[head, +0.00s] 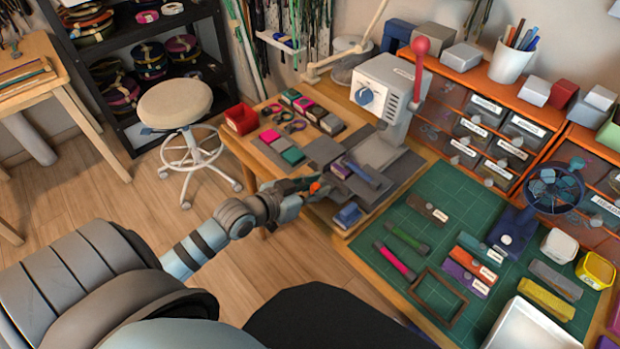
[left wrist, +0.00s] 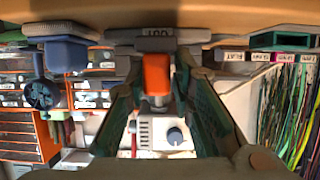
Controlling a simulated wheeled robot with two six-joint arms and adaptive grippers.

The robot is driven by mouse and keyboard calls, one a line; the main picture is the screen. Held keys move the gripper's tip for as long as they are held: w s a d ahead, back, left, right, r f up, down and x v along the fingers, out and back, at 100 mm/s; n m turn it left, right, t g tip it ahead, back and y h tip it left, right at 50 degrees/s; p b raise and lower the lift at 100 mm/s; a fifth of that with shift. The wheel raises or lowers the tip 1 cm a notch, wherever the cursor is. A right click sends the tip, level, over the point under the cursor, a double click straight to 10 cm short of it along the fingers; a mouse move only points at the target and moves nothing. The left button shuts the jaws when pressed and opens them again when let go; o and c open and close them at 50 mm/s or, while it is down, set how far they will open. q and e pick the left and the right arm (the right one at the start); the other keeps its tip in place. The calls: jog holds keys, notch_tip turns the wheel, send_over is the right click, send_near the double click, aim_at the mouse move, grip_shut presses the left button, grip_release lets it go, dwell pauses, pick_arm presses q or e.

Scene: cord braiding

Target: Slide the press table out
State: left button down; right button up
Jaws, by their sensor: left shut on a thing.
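The white press (head: 391,92) with a blue dial and a red-knobbed lever stands on the wooden table. The grey press table (head: 345,190) is low at its front, partly hidden by my gripper and small parts. My left gripper (head: 312,188) reaches in from the left and is shut on an orange handle (left wrist: 157,78) at the front of the press table. In the left wrist view the handle sits between the two fingers, by a grey part with a label. The press (left wrist: 165,132) shows behind it. My right gripper is not in view.
A blue block (head: 347,214) lies close to my left gripper. A green mat (head: 440,262) with cords and labelled blocks is to the right. A red bin (head: 241,118) and small coloured boxes are at the left. A stool (head: 175,103) stands beyond open floor.

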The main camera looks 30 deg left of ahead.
pick_arm(q)
jog(key=shift+s+d+f, duration=0.1)
jog(key=shift+f, duration=0.05)
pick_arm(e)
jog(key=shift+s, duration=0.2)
pick_arm(q)
jog(key=c, duration=1.6)
grip_release()
jog(key=shift+o, duration=0.6)
jog(key=shift+d, duration=0.15)
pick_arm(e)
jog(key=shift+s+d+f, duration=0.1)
pick_arm(q)
jog(key=shift+s, duration=0.1)
jog(key=shift+s+a+r, duration=0.25)
jog(key=v, duration=0.5)
jog(key=shift+s+r, duration=0.1)
jog(key=shift+s, duration=0.2)
jog(key=shift+s+r, duration=0.3)
jog(key=shift+s, duration=0.25)
